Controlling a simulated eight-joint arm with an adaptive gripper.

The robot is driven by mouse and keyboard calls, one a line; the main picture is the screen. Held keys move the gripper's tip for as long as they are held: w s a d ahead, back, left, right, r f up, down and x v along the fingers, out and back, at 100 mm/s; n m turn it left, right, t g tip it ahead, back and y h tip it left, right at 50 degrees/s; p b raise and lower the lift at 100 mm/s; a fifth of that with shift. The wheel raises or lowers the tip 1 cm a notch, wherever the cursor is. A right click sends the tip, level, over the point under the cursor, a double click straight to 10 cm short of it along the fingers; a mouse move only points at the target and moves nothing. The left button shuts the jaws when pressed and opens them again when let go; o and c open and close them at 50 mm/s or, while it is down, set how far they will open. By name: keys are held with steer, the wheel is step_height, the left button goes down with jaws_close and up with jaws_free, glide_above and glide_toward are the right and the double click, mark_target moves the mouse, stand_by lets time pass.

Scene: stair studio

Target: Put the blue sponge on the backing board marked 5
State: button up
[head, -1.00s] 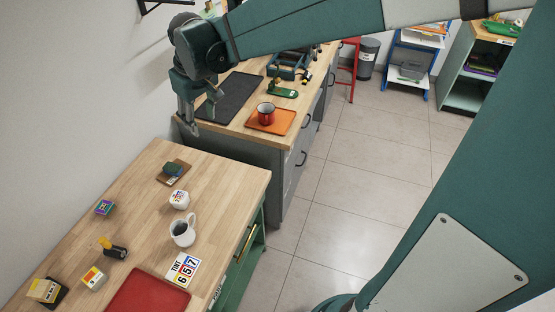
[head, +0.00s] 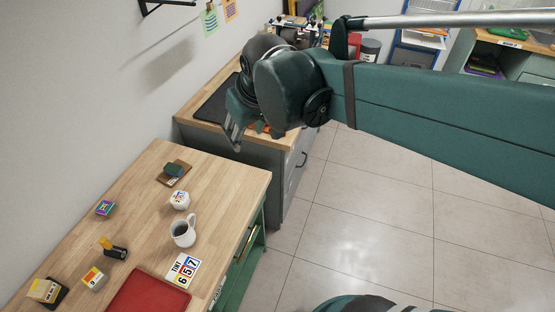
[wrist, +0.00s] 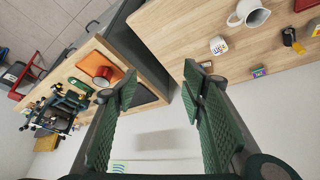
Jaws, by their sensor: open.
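A small dark blue-green block (head: 173,169), possibly the blue sponge, lies on a brown board (head: 184,179) near the far end of the near wooden table. I cannot read a 5 on that board. A white card (head: 183,270) reading "TINT" with 6, 5 and 7 lies by the red mat; no other board clearly marked 5 can be made out. My gripper (head: 234,140) is open and empty, in the air beyond the near table's far edge, right of the block. Its spread fingers also show in the wrist view (wrist: 160,88).
A red cup (wrist: 102,76) on an orange mat (wrist: 85,62) stands on the farther counter.

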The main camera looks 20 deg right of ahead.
steer(key=s+d+f+m+t, duration=0.2)
steer(key=s+d+f, duration=0.1)
steer(key=s, duration=0.8)
steer(key=shift+s+d+f, duration=0.15)
steer(key=shift+d+f, duration=0.05)
steer(key=shift+d, duration=0.6)
